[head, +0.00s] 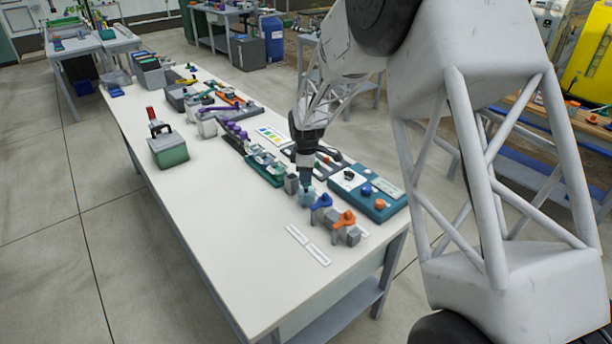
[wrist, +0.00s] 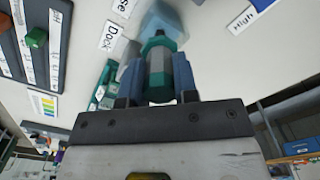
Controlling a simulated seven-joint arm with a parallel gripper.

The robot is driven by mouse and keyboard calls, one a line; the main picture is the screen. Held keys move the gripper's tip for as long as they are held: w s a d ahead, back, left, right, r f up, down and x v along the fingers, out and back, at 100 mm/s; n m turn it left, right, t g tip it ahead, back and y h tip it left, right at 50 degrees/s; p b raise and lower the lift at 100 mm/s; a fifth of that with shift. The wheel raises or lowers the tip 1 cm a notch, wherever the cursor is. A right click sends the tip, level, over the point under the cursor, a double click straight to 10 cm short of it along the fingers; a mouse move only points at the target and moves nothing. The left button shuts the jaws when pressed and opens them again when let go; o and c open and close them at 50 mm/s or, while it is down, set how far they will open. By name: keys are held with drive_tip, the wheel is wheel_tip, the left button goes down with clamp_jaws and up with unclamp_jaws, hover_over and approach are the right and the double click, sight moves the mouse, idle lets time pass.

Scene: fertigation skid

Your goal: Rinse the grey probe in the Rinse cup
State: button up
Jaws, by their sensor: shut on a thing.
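My gripper (head: 305,180) points down at the front part of the long white bench. In the wrist view its two blue fingers (wrist: 158,78) are shut on the probe (wrist: 157,58), which shows a grey middle between teal parts. The pale blue see-through Rinse cup (head: 307,198) is directly below the gripper. In the wrist view the cup (wrist: 170,20) lies just beyond the probe's far end, beside a label partly cut off, ending in "se". The probe's tip overlaps the cup there; I cannot tell how deep it reaches. The fingers hide most of the probe in the head view.
A grey dock block (head: 291,184) stands just left of the cup. Blue-handled (head: 322,203) and orange-handled (head: 346,219) valves stand close in front. A teal panel with knobs (head: 378,204) is at the right. The bench's left front (head: 230,250) is clear.

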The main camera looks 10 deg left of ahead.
drive_tip(key=shift+r, duration=0.45)
drive_tip(key=shift+f, duration=0.15)
drive_tip(key=shift+f, duration=0.6)
drive_tip(key=shift+r, duration=0.1)
idle(0.4)
drive_tip(key=shift+r, duration=4.1)
drive_tip(key=shift+w, duration=0.1)
